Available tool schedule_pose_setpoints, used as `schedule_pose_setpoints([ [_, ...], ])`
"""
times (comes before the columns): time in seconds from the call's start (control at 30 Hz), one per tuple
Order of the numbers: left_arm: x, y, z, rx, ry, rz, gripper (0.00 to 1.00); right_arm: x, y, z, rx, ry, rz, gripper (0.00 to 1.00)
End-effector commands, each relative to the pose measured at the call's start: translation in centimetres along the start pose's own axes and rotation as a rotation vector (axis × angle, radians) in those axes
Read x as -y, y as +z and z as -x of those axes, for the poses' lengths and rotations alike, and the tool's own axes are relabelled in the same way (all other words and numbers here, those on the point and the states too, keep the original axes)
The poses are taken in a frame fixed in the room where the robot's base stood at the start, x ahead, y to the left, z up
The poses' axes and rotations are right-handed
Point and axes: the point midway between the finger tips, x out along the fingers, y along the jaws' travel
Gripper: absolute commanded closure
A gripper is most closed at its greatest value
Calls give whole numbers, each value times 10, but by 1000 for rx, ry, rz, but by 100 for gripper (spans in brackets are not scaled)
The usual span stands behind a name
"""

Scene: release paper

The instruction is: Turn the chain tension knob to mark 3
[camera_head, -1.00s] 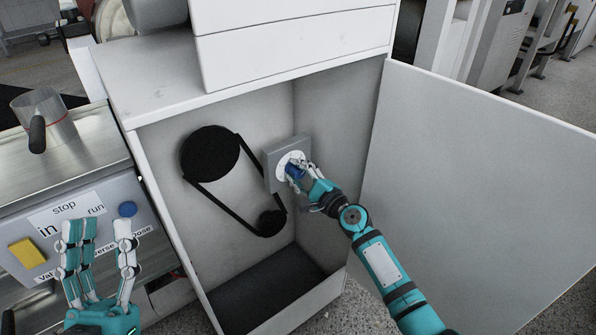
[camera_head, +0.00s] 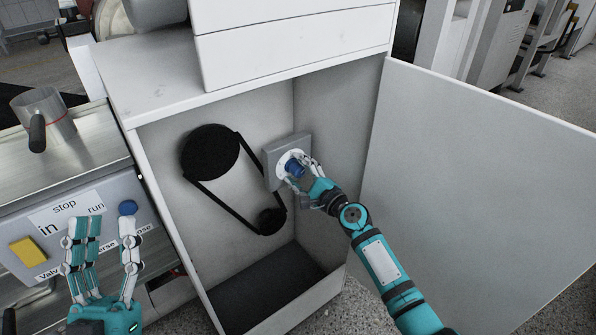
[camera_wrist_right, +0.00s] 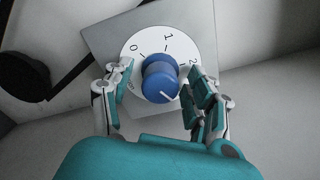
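The blue chain tension knob (camera_wrist_right: 158,80) sits on a white dial (camera_wrist_right: 150,45) with marks 0, 1 and 2 visible. Mark 3 is not visible; my fingers cover the dial's right side. The knob's white line points to the lower right. In the head view the knob (camera_head: 294,168) is on a grey plate (camera_head: 273,178) inside the open cabinet. My right gripper (camera_wrist_right: 158,92) is open around the knob, with a gap on both sides. It also shows in the head view (camera_head: 305,170). My left gripper (camera_head: 106,225) is open and empty at the lower left.
A black belt on two pulleys (camera_head: 210,152) is left of the plate. The open cabinet door (camera_head: 465,190) stands to the right of my right arm. A control panel with a yellow button (camera_head: 28,252) and a blue button (camera_head: 127,208) is behind my left gripper.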

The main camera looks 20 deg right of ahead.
Motion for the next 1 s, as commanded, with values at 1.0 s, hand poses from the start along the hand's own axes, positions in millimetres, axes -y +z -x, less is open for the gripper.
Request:
schedule_pose_setpoints([
  [1.0,0,0,0,1,0,1,62,0,0,120,0,0,1,43],
])
